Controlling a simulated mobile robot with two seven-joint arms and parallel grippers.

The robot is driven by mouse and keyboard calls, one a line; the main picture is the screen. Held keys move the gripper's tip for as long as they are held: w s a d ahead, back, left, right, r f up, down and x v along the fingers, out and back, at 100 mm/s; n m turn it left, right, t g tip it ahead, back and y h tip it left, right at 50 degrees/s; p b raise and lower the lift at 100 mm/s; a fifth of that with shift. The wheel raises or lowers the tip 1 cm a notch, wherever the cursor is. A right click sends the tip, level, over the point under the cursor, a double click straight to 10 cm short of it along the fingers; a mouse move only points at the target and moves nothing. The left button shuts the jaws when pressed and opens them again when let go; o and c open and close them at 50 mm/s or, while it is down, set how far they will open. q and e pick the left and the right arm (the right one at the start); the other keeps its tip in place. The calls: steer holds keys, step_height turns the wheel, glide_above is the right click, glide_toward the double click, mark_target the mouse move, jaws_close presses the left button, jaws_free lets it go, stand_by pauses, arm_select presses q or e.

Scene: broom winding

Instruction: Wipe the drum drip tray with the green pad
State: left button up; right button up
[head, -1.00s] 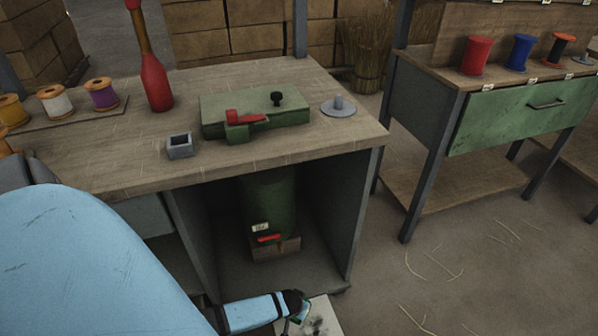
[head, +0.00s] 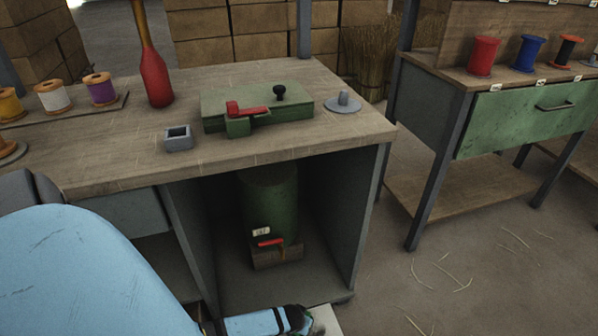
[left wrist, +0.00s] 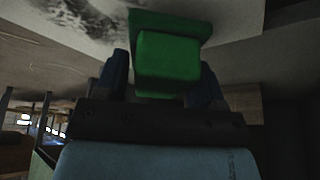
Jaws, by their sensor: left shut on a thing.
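My left gripper (left wrist: 164,82) is shut on the handle block of the green pad (left wrist: 172,22), with a dark finger on each side. The drip tray (left wrist: 92,16) is the pale surface at the top of the left wrist view, with dark smudges left of the pad. The pad is at or very near it; I cannot tell whether they touch. In the head view only a pale bit of the tray (head: 328,321) shows at the bottom edge, beside my left gripper (head: 306,321). The green drum (head: 270,207) stands under the bench. My right gripper is out of view.
The drum has a red tap (head: 270,242) and sits on a wooden block (head: 277,257) between the bench's side panels. The bench top (head: 215,150) holds a green winding box (head: 262,108), a small grey box (head: 178,138) and spools. Floor at right is open, with straw strands.

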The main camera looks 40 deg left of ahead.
arm_select(q)
steer(key=shift+f+b, duration=0.7)
steer(key=shift+f, duration=0.4)
stand_by(0.3)
